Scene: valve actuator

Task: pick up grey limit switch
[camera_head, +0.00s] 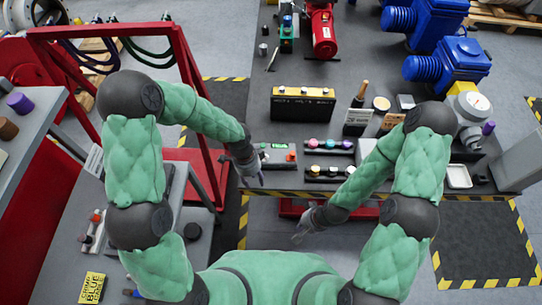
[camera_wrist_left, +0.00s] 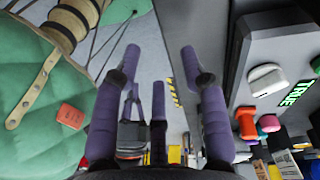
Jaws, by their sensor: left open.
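A grey box with a green display and a red button (camera_head: 277,155) lies near the table's front edge. The left wrist view shows a grey panel at the right (camera_wrist_left: 280,60) with a green "TRUE" display and a white button. I cannot tell for sure which grey item is the limit switch. My left gripper (camera_head: 252,178) is just left of the grey box, at the table edge. Its purple fingers (camera_wrist_left: 160,58) are apart with nothing between them. My right gripper (camera_head: 300,236) is in front of the table edge, over the floor; its fingers are too small to read.
Two dark button strips (camera_head: 328,147) lie right of the grey box. A black box with a yellow top (camera_head: 302,105) stands behind. Blue motors (camera_head: 446,64) and a pressure gauge (camera_head: 472,104) are at the right. A red frame (camera_head: 190,90) stands left of the table (camera_head: 255,60).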

